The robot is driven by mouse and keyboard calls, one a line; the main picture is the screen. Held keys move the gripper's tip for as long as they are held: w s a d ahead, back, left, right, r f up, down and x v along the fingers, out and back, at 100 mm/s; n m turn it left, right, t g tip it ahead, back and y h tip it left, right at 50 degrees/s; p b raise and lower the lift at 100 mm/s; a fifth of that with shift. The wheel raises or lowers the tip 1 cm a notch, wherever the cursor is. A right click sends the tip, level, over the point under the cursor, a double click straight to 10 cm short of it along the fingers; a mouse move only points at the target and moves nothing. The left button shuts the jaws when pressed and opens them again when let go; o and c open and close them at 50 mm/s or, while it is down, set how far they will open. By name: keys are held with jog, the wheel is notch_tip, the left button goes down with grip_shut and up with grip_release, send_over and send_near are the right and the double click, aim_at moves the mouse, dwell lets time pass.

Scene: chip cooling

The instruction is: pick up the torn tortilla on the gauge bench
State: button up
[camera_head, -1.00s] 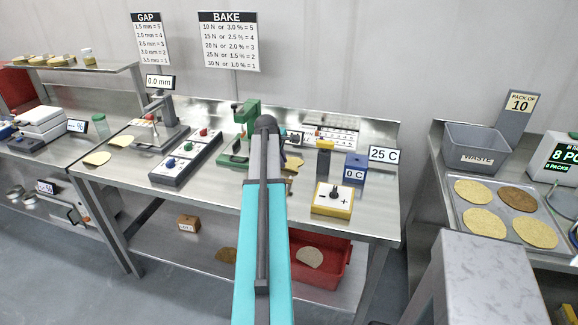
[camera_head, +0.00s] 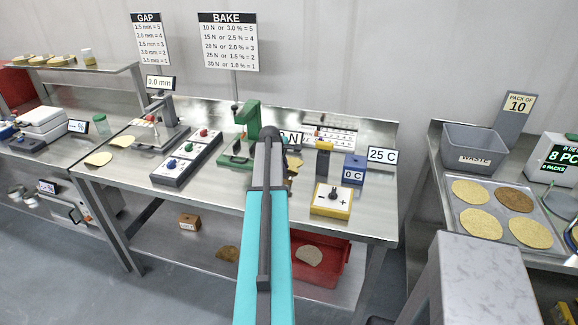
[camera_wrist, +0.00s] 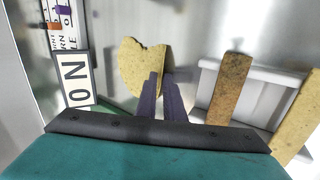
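A pale yellow tortilla piece (camera_wrist: 140,66) with an uneven outline and a straight right edge shows at the fingertips in the wrist view. In the head view a sliver of it (camera_head: 294,166) shows beside my arm on the gauge bench (camera_head: 232,193); the rest is hidden. My gripper (camera_wrist: 160,82) reaches the piece, its two dark fingers close together and overlapping its lower right part. Whether they grip it or only lie in front of it is unclear. In the head view my arm hides the fingers.
A green press (camera_head: 246,130) and the 0 N display (camera_head: 291,139) stand close to my arm. A red bin (camera_head: 325,285) sits below.

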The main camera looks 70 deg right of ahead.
dwell(0.3)
grip_shut()
jog(key=shift+r, duration=0.2)
jog(key=shift+r+b, duration=0.85)
jog(key=shift+r, duration=0.55)
jog(key=shift+a+r, duration=0.15)
jog(key=shift+a, duration=0.15)
jog(key=a+b, duration=0.1)
jog(key=a, duration=0.4)
jog(key=s+a+r+b, duration=0.1)
jog(key=a+b, duration=0.1)
jog(key=a, duration=0.3)
jog(key=a+b, duration=0.1)
jog(key=a, duration=0.4)
jog(key=shift+s+r, duration=0.15)
jog(key=shift+r, duration=0.1)
jog(key=shift+a, duration=0.2)
